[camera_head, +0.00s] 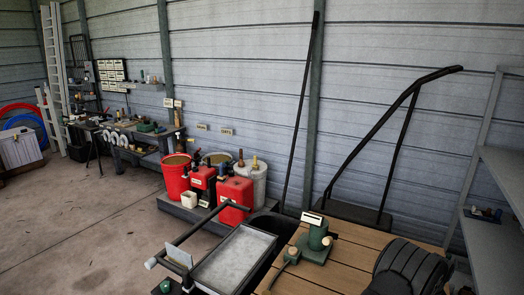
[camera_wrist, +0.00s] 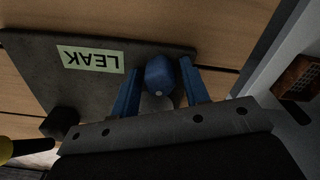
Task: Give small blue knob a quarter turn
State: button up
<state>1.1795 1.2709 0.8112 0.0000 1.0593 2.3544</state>
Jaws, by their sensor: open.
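The small blue knob (camera_wrist: 160,75) shows in the wrist view, rounded, beside a dark grey plate (camera_wrist: 50,75) with a pale label (camera_wrist: 90,60) reading "LEAK", upside down in the picture. My gripper (camera_wrist: 161,66) is open, with its blue fingers one on each side of the knob. Narrow gaps show between the fingers and the knob; the knob is not gripped. The knob's base is partly hidden behind the gripper. I cannot make out the knob or my gripper in the head view.
The wrist view shows wooden planks, a dark block (camera_wrist: 62,122) and a brown block (camera_wrist: 298,78) at right. In the head view, a green fixture (camera_head: 317,240) stands on the plank bench (camera_head: 345,262). A grey tray (camera_head: 235,258) lies left of it, and red containers (camera_head: 235,190) stand behind.

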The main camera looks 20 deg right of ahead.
grip_shut()
jog(key=m, duration=0.6)
jog(key=shift+f, duration=0.1)
dwell(1.2)
grip_release()
jog(key=n, duration=0.3)
jog(key=shift+n, duration=1.5)
